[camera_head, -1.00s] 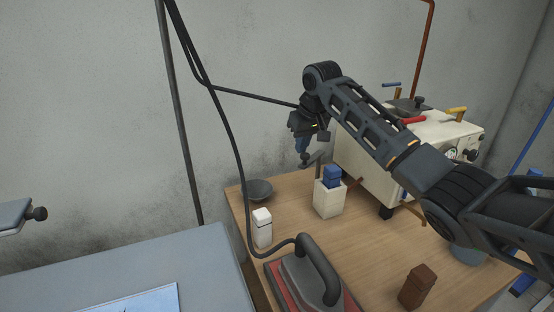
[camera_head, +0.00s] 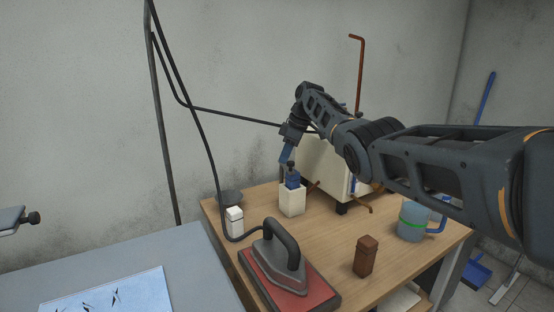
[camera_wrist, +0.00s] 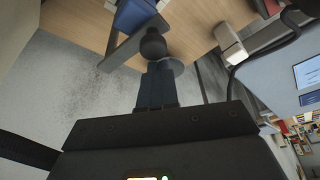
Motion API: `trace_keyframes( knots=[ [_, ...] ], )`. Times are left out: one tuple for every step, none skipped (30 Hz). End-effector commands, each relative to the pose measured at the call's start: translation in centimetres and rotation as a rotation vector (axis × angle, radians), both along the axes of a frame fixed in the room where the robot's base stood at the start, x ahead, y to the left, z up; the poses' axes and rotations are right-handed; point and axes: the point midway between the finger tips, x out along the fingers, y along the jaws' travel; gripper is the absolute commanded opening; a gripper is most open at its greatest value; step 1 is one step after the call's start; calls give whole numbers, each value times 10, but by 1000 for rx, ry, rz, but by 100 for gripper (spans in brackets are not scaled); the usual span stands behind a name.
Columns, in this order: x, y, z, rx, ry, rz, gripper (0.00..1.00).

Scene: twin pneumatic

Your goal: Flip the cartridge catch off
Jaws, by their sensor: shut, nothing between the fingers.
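A cream block-shaped holder (camera_head: 292,202) stands on the wooden table, with a blue cartridge-like block (camera_head: 293,183) in its top. In the wrist view the blue block (camera_wrist: 135,14) is at the top, beside a grey bar (camera_wrist: 128,43) with a round black knob (camera_wrist: 153,45); this may be the catch. My gripper (camera_head: 285,161) points down just above the blue block. In the wrist view my gripper (camera_wrist: 157,66) is shut and empty, its fingertips right at the knob. I cannot tell whether they touch it. My arm hides much of the cream machine behind.
An iron on a red base (camera_head: 310,293), a brown block (camera_head: 365,256) and a blue mug (camera_head: 412,221) stand nearer the front. A black cable hangs at the left.

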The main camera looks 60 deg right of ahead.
Motion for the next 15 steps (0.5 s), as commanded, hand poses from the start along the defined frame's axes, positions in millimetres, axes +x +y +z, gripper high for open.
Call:
trace_keyframes(
  knots=[
    [-2,-2,-1,1,0,-2,0],
    [-3,-3,-1,1,0,-2,0],
    [-4,-4,-1,1,0,-2,0],
    [-5,-5,-1,1,0,-3,0],
    [-6,-6,-1,0,0,-3,0],
    [-6,-7,-1,0,0,-3,0],
    [-7,-8,0,0,0,-3,0],
    [-8,-8,0,0,0,-3,0],
    [-8,-9,0,0,0,-3,0],
    [-9,-10,0,-1,1,-4,0],
    [-9,-10,0,-1,1,-4,0],
    [-10,-11,0,-1,1,-4,0],
    [-10,-11,0,-1,1,-4,0],
    [-10,-11,0,-1,1,-4,0],
    [-10,-12,0,-2,1,-4,0]
  ],
)
